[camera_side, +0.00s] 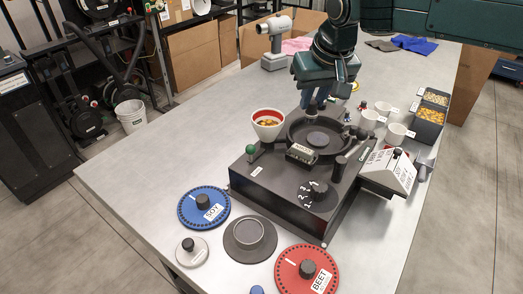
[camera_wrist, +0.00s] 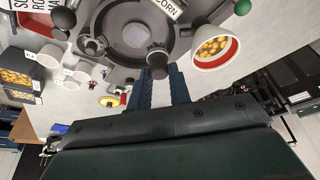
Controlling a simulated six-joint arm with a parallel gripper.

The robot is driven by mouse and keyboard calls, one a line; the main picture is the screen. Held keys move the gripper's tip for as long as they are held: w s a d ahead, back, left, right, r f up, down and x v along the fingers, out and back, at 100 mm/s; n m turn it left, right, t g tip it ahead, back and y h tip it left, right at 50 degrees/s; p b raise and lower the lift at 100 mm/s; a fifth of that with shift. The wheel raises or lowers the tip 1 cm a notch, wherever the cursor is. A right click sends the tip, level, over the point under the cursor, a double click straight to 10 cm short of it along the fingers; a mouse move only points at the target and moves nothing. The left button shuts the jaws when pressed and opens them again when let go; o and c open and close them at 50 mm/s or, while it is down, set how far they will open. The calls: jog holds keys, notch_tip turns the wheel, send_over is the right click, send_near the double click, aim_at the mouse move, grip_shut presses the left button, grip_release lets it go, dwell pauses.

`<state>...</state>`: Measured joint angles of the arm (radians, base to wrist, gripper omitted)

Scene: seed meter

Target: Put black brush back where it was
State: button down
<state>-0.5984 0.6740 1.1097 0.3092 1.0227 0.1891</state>
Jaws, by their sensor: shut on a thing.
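My gripper (camera_side: 314,98) points down over the back part of the round black dish (camera_side: 318,130) on the dark seed meter (camera_side: 285,190). In the wrist view my blue fingers (camera_wrist: 160,84) are shut on a short dark cylinder, which I take for the black brush (camera_wrist: 157,62). The brush's end shows just past the fingertips, near the dish's rim (camera_wrist: 110,30). Whether the brush touches the rim, I cannot tell.
A red-rimmed seed cup (camera_side: 268,124) stands left of the dish. White cups (camera_side: 396,132), a sloped label box (camera_side: 390,168) and seed bins (camera_side: 428,112) are at right. Blue (camera_side: 203,207) and red (camera_side: 306,270) discs lie in front. The table's left side is clear.

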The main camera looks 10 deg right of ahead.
jog(key=s+a+f+n+g+y, duration=0.3)
jog(key=s+a+f+n, duration=0.2)
jog(key=s+a+n, duration=0.7)
jog(key=s+a+f+n+g, duration=0.35)
jog(key=s+a+n, duration=0.45)
jog(key=s+n, duration=0.5)
jog(key=shift+n+h, duration=0.3)
jog(key=shift+w+f, duration=0.2)
jog(key=shift+f, duration=1.05)
jog(key=shift+w+f, duration=0.25)
jog(key=shift+f, duration=1.05)
jog(key=shift+w+f, duration=0.2)
jog(key=shift+f, duration=1.05)
jog(key=shift+f, duration=0.1)
jog(key=c, duration=1.3)
grip_release()
